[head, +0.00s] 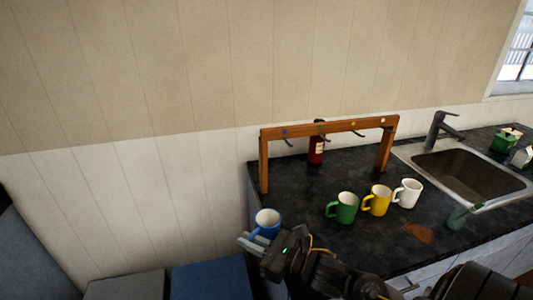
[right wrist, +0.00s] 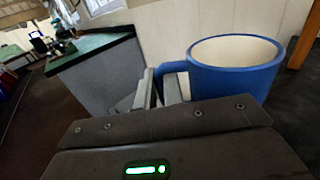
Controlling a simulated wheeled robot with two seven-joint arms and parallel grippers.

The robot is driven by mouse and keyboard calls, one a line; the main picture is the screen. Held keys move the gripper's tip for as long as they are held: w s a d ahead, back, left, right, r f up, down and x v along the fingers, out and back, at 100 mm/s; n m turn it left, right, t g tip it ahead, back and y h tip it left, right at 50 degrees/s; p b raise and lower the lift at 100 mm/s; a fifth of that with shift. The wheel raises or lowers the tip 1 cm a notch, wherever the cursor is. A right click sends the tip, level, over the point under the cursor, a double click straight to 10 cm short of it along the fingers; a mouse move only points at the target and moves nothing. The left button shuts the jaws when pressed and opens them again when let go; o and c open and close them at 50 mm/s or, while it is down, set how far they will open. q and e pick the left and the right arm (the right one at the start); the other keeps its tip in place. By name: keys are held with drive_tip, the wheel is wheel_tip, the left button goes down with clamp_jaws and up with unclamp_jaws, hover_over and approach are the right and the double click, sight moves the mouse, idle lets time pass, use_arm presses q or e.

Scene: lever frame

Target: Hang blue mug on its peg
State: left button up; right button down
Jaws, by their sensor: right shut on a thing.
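The blue mug (head: 267,222) with a white inside is at the counter's left front edge in the head view. It also shows large in the right wrist view (right wrist: 235,75), upright, its handle to the left. My right gripper (head: 252,241) is shut on the mug's handle; the fingers (right wrist: 160,88) lie at the handle. I cannot tell whether the mug's base touches anything. The wooden lever frame (head: 330,128) stands on the counter behind, with several hooked pegs and coloured dots. The blue-dotted peg (head: 288,142) is leftmost and empty. My left gripper is not in view.
Green (head: 346,207), yellow (head: 377,200) and white (head: 408,193) mugs stand on the dark counter (head: 300,215) in front of the frame. A sink (head: 470,172) is at right. The counter between blue mug and frame is clear.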

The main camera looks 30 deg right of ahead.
drive_tip(key=shift+w+a+r, duration=0.1)
drive_tip(key=shift+r, duration=0.05)
drive_tip(key=w+d+r+m+t+h+p, duration=0.1)
drive_tip(key=w+d+r+m+h+p, duration=0.1)
drive_tip(key=d+r+m+h+p, duration=0.4)
drive_tip(key=w+d+r+m+t+h+p, duration=0.2)
drive_tip(key=d+r+m+h+p, duration=0.5)
drive_tip(key=d+m, duration=0.7)
wheel_tip(320, 180, up, 2)
drive_tip(key=shift+w+r+m+t+p, duration=0.1)
drive_tip(key=shift+w+m+t+p, duration=0.25)
drive_tip(key=shift+p, duration=0.3)
